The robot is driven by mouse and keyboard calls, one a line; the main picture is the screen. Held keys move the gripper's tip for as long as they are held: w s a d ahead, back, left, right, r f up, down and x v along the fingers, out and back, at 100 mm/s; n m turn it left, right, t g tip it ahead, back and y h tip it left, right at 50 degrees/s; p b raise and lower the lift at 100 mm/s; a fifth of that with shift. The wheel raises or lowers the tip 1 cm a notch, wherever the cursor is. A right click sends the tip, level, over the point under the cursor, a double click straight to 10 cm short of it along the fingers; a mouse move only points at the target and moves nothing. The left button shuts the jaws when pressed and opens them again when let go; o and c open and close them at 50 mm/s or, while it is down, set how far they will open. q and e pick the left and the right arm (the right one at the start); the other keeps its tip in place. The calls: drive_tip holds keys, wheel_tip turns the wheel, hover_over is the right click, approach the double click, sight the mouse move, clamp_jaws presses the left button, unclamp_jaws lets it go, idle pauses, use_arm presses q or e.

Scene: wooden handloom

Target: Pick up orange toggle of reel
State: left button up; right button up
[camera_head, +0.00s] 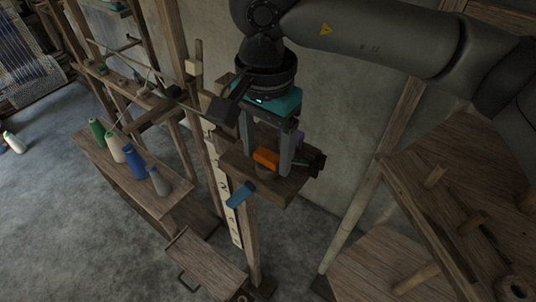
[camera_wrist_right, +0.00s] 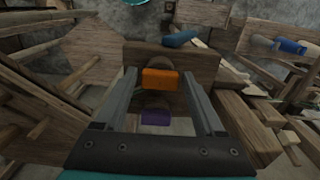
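The orange toggle (camera_head: 266,158) sits on a wooden block of the reel, on a small wooden board (camera_head: 290,190). My right gripper (camera_head: 268,170) reaches down from above with its two fingers apart, one on each side of the toggle. In the right wrist view the orange toggle (camera_wrist_right: 161,80) lies between the two open fingers (camera_wrist_right: 163,75), with gaps on both sides. A blue toggle (camera_head: 239,194) sticks out at the board's front left, and it also shows in the right wrist view (camera_wrist_right: 179,39). A purple toggle (camera_wrist_right: 155,117) is nearer the gripper's palm. My left gripper is not in view.
A wooden shelf (camera_head: 160,205) holds several thread cones, among them a blue cone (camera_head: 133,161), at the left. A wooden rack with pegs (camera_head: 434,177) stands at the right. A wooden box (camera_head: 203,264) with a handle is below. The grey wall is behind the reel.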

drive_tip(key=c, duration=1)
